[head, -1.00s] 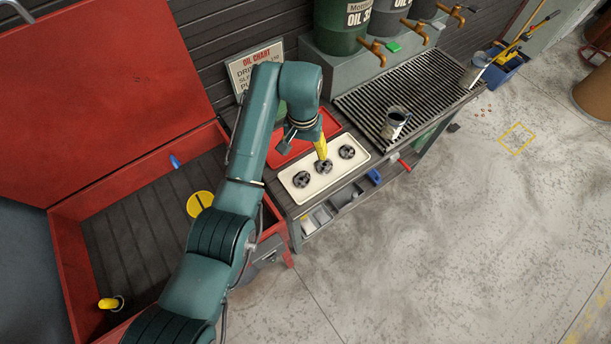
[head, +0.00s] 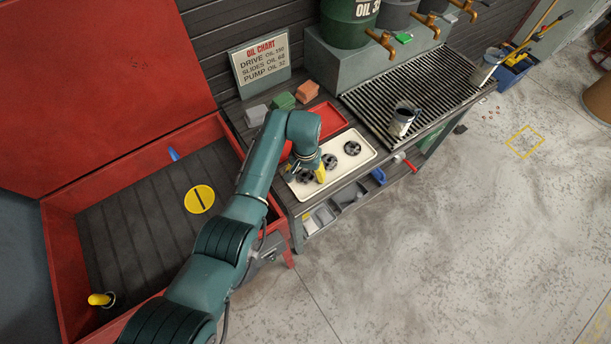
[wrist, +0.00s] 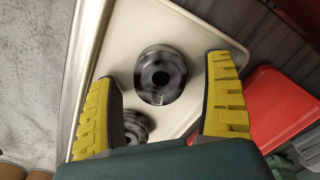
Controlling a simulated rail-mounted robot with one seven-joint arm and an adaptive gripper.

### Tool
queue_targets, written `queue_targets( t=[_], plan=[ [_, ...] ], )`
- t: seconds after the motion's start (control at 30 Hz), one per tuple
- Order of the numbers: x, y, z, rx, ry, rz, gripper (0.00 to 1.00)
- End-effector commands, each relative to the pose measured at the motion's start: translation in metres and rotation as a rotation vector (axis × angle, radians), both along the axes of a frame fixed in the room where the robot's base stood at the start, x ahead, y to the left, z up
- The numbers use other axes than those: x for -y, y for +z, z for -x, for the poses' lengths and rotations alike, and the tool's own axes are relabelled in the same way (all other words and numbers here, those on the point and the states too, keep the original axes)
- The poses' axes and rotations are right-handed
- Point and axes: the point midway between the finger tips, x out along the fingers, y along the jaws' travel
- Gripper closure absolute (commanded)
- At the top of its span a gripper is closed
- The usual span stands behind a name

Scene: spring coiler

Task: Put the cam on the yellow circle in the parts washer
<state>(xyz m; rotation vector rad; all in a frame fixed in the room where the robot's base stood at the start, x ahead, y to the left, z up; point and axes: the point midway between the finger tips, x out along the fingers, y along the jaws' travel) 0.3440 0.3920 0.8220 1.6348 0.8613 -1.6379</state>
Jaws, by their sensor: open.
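Several dark round cams lie on the cream tray (head: 366,158) on the bench; a right cam (head: 352,148) and a middle cam (head: 330,161) show clearly. My gripper (head: 306,174) is low over the left end of the tray and partly hides the left cam. In the wrist view my gripper's yellow fingers are spread open, with one cam (wrist: 161,74) in the gap between them, apart from both. Another cam (wrist: 135,126) is partly hidden lower left. The yellow circle (head: 200,199), with a dark bar, lies on the slatted floor of the red parts washer (head: 52,232).
The washer's red lid stands open. A red tray (head: 331,118) and several coloured blocks (head: 283,100) lie behind the cream tray. A metal mug (head: 402,120) stands on the drain grate at right. A yellow-capped nozzle (head: 100,299) is in the washer's front left corner.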

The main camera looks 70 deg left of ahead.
Motion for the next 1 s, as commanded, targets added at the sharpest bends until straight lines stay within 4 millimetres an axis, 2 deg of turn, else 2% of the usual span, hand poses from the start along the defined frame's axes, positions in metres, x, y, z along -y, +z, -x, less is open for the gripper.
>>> queue_targets(
  t=[0.17, 0.2, 0.57, 0.83, 1.0],
  plan=[
    [0.000, 0.001, 0.000, 0.001, 0.000, -0.002, 0.16],
    [0.000, 0.001, 0.000, 0.001, 0.000, -0.002, 0.20],
    [0.000, 0.001, 0.000, 0.001, 0.000, -0.001, 0.89],
    [-0.001, 0.006, -0.001, 0.002, 0.000, -0.003, 0.89],
    [-0.002, 0.039, -0.001, 0.005, 0.000, -0.007, 0.89]
  ],
)
